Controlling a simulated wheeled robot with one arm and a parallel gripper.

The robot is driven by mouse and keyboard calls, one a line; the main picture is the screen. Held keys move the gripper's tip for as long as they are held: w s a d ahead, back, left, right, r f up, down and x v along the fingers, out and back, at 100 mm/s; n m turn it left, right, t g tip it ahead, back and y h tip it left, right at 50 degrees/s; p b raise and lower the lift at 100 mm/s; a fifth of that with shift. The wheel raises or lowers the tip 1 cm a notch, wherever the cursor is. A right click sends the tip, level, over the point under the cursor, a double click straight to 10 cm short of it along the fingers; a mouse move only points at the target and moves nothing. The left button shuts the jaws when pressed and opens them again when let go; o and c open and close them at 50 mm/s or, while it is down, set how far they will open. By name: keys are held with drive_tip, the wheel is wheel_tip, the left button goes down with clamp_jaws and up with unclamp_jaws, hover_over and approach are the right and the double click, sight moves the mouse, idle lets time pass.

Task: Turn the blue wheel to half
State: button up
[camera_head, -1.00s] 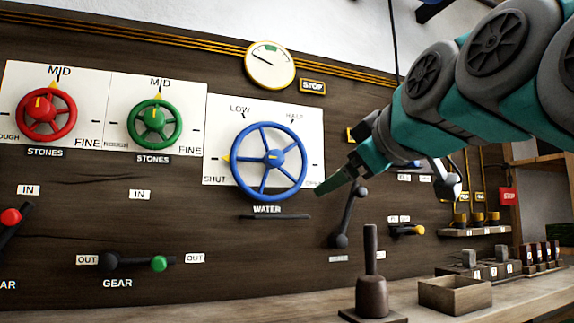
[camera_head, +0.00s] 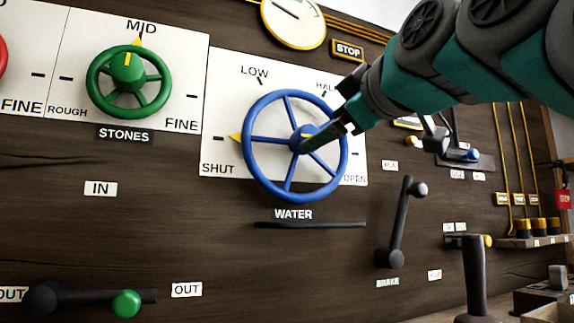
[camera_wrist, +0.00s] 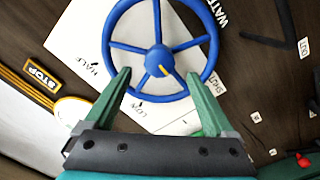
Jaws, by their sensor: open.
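The blue wheel (camera_head: 294,146) is a spoked handwheel on a white plate marked SHUT, LOW, HALF and OPEN, above the WATER label. A yellow pointer (camera_head: 236,138) at its left rim is by SHUT. The hub carries a yellow mark, partly hidden in the head view by my gripper (camera_head: 322,137). In the wrist view the blue wheel (camera_wrist: 158,58) lies just beyond the two green fingers of my gripper (camera_wrist: 162,92), which are spread apart and empty. The fingertips appear near the lower part of the rim there; contact cannot be told.
A green STONES wheel (camera_head: 128,81) is left of the blue wheel. The black BRAKE lever (camera_head: 400,225) stands to its lower right. A round gauge (camera_head: 293,22) and STOP plate (camera_head: 347,50) are above. A dark upright handle (camera_head: 475,275) rises at lower right.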

drive_tip(key=shift+p+x, duration=0.3)
drive_tip(key=shift+x, duration=3.5)
drive_tip(key=shift+c, duration=0.2)
drive_tip(key=c, duration=1.3)
